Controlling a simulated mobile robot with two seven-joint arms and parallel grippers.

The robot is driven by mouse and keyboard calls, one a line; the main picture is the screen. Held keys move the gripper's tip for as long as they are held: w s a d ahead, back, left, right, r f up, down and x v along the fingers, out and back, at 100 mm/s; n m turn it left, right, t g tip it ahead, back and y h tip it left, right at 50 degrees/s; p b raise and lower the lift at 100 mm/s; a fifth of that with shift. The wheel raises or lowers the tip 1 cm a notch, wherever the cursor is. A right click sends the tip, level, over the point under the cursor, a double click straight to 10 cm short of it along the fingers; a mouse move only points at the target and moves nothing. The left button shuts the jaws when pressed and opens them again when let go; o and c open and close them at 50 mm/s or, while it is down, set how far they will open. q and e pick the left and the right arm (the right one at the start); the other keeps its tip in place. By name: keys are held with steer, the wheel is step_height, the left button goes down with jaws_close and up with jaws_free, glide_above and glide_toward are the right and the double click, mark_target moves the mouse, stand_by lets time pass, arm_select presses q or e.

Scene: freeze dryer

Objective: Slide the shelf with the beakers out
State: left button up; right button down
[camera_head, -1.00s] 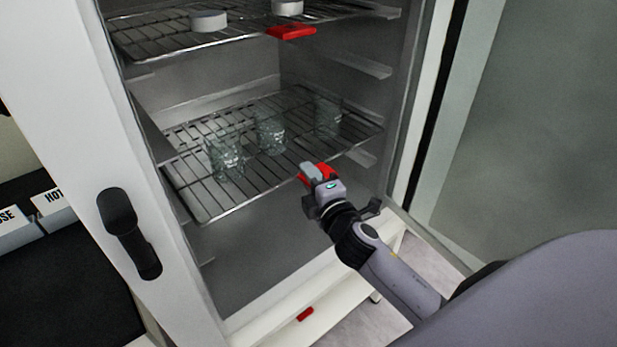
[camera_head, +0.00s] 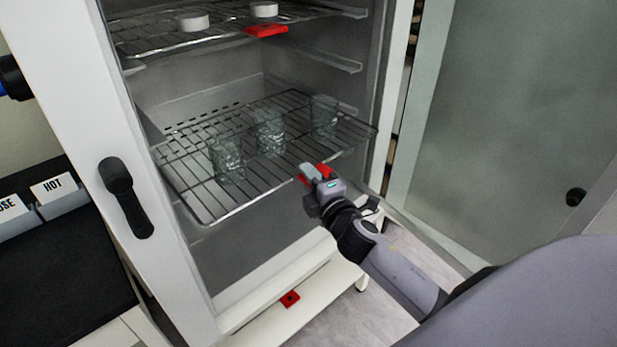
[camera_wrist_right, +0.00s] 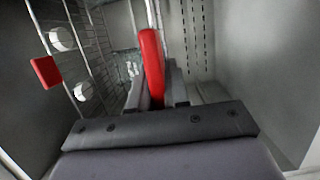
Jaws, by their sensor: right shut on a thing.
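The wire shelf (camera_head: 192,199) with the beakers is the middle one in the open cabinet. A left beaker (camera_head: 227,158), a middle beaker (camera_head: 270,132) and a right beaker (camera_head: 323,116), all clear glass, stand upright on it. My right gripper (camera_head: 314,175) is at the shelf's front edge, right of its middle, shut on the red handle (camera_head: 325,169). In the right wrist view the red handle (camera_wrist_right: 152,68) stands between the fingers. The shelf's front part sticks out towards me. My left gripper is not in view.
An upper wire shelf (camera_head: 150,42) holds two white round pieces and has its own red handle (camera_head: 266,30). Another red handle (camera_head: 290,299) is low at the cabinet's base. A bench (camera_head: 60,270) with labelled bins is at left.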

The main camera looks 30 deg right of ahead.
stand_by(0.3)
steer(key=c, duration=1)
jaws_free()
steer(key=shift+s+a+b, duration=0.15)
steer(key=shift+s, duration=1.65)
steer(key=shift+s+a+b, duration=0.1)
steer(key=shift+s+b, duration=0.05)
steer(key=shift+s, duration=1.65)
